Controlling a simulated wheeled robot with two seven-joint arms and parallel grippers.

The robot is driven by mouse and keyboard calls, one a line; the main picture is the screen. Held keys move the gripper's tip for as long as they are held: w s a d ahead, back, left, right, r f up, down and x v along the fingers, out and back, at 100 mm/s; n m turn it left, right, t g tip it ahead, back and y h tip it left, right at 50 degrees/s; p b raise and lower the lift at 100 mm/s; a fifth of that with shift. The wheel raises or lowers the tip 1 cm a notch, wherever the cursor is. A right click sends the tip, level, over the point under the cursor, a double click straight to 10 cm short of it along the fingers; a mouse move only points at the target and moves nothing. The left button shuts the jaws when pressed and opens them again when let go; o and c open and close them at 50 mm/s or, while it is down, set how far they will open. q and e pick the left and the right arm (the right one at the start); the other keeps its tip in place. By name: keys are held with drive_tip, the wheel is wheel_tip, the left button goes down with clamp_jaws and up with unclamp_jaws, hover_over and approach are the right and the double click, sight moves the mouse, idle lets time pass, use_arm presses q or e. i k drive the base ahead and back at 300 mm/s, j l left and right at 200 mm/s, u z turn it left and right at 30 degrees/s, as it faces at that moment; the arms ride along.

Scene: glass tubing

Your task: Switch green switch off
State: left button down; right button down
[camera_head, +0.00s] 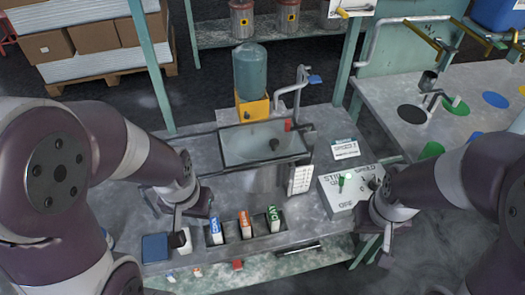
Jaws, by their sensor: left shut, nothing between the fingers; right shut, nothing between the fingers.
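A pale control box (341,203) with dark lettering stands on the right part of the grey workbench. A small green switch (342,181) sticks up from its top. Its exact position is too small to tell. My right gripper (386,236) is shut and empty, just right of the box, pointing down; I cannot tell whether it touches the box. The wrist partly covers the box's right edge. My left gripper (179,236) is shut and empty over the bench's left part, away from the switch.
A sink (262,143) with a tap (300,90) lies at the bench's back. Blue, orange and green labelled cartons (245,224) stand in a front rack. A blue square block (155,247) lies near my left gripper. A white panel (300,180) stands left of the box.

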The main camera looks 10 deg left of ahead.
sight(341, 179)
drive_tip(key=i+l+u, duration=0.15)
drive_tip(key=l+u, duration=0.2)
drive_tip(key=i+l+u, duration=0.1)
drive_tip(key=l+u, duration=0.65)
drive_tip(key=l, duration=0.1)
